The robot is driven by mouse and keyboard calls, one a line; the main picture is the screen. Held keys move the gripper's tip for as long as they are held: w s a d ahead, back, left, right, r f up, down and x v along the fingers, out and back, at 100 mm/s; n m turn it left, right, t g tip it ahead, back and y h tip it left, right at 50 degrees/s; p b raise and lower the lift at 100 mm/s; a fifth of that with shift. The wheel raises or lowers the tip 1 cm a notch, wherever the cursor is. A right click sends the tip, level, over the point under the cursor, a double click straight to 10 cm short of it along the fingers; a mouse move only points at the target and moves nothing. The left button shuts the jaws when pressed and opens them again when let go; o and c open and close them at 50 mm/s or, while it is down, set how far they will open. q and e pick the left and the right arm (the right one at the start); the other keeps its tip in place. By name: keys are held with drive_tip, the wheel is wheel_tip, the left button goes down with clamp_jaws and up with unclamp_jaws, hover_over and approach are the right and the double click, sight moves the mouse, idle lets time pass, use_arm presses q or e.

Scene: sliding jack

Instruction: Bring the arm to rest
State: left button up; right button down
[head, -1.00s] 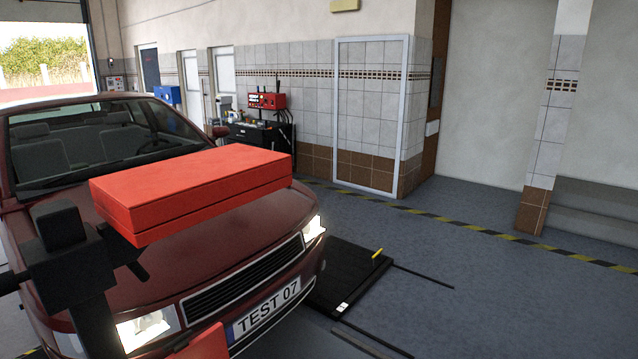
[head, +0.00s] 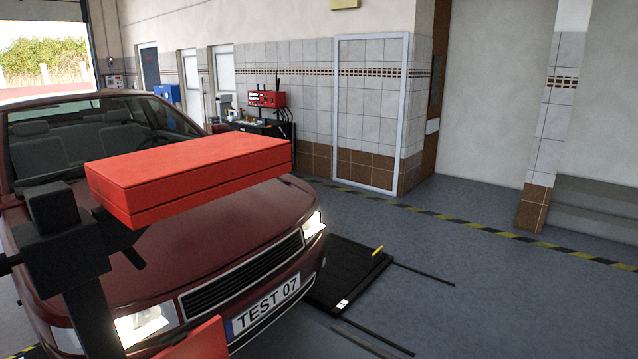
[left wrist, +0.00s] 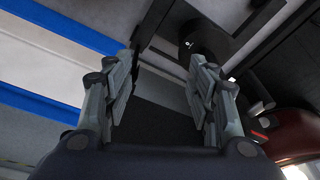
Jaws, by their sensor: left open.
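My left gripper (left wrist: 161,62) shows in the left wrist view with its two grey fingers spread apart. Nothing is between them; behind the gap lie dark surfaces. Neither my arms nor my grippers can be made out for sure in the head view. My right gripper is in no view. No sliding jack can be clearly told in these frames.
A red box (head: 190,178) on a black post (head: 68,265) stands close in front of a dark red car (head: 215,235). A low black platform (head: 350,270) lies right of the car. Grey floor (head: 480,290) on the right is mostly clear. A blue strip (left wrist: 60,50) shows in the left wrist view.

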use_arm(q)
drive_tip(key=s+a+f+b, duration=0.1)
drive_tip(key=s+f, duration=0.8)
drive_tip(key=f, duration=0.2)
drive_tip(key=s+a+f+g+b, duration=0.1)
drive_tip(key=s+a+f+b, duration=0.1)
drive_tip(key=s+f, duration=0.7)
drive_tip(key=shift+s+f+g, duration=0.2)
drive_tip(key=shift+f+g, duration=0.1)
drive_tip(key=shift+f, duration=1.35)
drive_tip(key=shift+a, duration=0.1)
